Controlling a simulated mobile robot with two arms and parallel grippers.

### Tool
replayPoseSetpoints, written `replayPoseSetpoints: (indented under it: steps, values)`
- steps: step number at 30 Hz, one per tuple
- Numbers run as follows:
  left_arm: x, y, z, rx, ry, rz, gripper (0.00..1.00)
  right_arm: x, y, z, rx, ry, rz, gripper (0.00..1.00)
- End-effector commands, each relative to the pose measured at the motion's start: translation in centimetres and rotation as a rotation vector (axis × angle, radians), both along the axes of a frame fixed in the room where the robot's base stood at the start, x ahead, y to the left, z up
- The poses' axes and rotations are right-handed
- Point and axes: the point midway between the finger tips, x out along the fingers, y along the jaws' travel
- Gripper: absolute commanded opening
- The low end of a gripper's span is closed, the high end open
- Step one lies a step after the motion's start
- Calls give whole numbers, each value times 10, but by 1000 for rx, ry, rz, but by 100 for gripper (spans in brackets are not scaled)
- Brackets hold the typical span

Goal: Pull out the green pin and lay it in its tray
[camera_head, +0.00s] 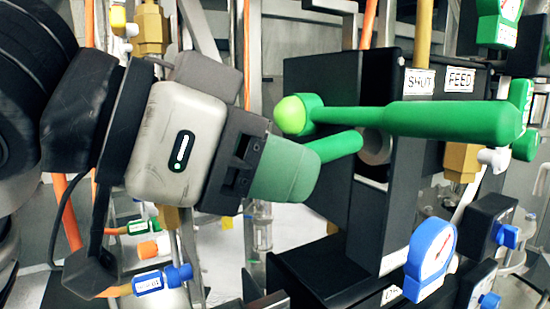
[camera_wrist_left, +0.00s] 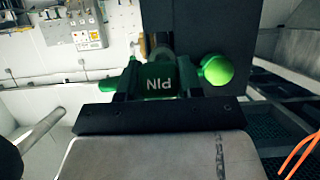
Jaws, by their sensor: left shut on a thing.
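The green pin (camera_head: 285,172) has a thick grip and a thinner shaft (camera_head: 335,147) that points right, towards a metal-ringed hole (camera_head: 376,146) in the black housing. I cannot tell whether the shaft's tip is inside the ring or just in front of it. My left gripper (camera_head: 256,165) comes in from the left and is shut on the pin's grip. I cannot make out the pin's tray. My right gripper is not in view.
A green lever (camera_head: 420,120) with a light green ball end (camera_head: 292,114) runs just above the pin. The black housing (camera_head: 335,75) carries SHUT and FEED labels. A blue gauge (camera_head: 430,260) stands at the lower right. Blue-tagged fittings (camera_head: 160,279) are below my left arm.

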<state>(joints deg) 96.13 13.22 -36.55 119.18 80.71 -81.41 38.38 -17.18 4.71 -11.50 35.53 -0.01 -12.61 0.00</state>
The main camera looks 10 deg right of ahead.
Motion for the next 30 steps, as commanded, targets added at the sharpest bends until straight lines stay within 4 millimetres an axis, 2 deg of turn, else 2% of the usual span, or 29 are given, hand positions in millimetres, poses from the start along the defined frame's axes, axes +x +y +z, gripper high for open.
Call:
replayPoseSetpoints:
  steps: [30]
  values:
    - [-9,24,0,0,0,0,10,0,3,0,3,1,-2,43]
